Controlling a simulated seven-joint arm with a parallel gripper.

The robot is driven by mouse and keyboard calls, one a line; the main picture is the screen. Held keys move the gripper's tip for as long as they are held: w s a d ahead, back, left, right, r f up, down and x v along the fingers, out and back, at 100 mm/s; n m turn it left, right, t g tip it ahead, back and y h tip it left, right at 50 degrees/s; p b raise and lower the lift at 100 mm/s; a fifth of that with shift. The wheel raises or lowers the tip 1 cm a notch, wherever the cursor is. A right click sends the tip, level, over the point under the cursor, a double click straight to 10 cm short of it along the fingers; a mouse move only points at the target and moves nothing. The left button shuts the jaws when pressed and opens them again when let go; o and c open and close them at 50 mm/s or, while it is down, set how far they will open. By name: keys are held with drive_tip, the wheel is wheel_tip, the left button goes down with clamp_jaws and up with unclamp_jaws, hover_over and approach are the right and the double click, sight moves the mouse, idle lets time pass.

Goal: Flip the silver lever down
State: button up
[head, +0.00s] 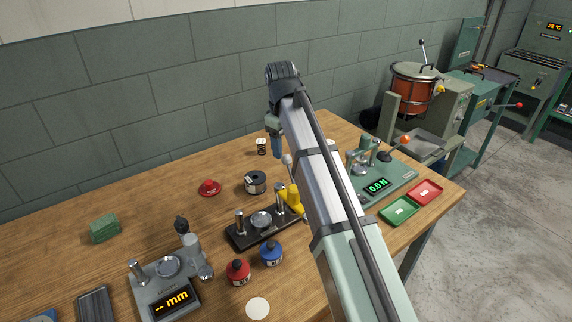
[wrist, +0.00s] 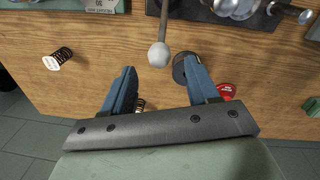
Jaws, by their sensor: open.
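The silver lever (head: 287,160) shows in the head view as a rod with a pale round knob, rising beside a yellow part on the black-based fixture (head: 235,240). In the wrist view the lever's knob (wrist: 158,55) lies near the line between my fingertips, with its rod running up the picture. I cannot tell whether the knob is between the fingers in depth. My gripper (wrist: 161,66) has two blue fingers spread wide, with nothing held. In the head view my gripper (head: 277,147) is mostly hidden by my arm, over the far side of the bench.
A dark spool (head: 255,182) and a red knobbed piece (head: 209,187) sit behind the fixture. Red (head: 238,272) and blue (head: 271,254) bottles stand in front. A grey gauge (head: 168,290) is at front left.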

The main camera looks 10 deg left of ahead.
sight(290, 174)
drive_tip(key=f, duration=0.7)
drive_tip(key=shift+w+d+f, duration=0.15)
drive_tip(key=shift+w+f, duration=0.1)
drive_tip(key=shift+f, duration=0.1)
drive_tip(key=shift+c, duration=0.4)
clamp_jaws()
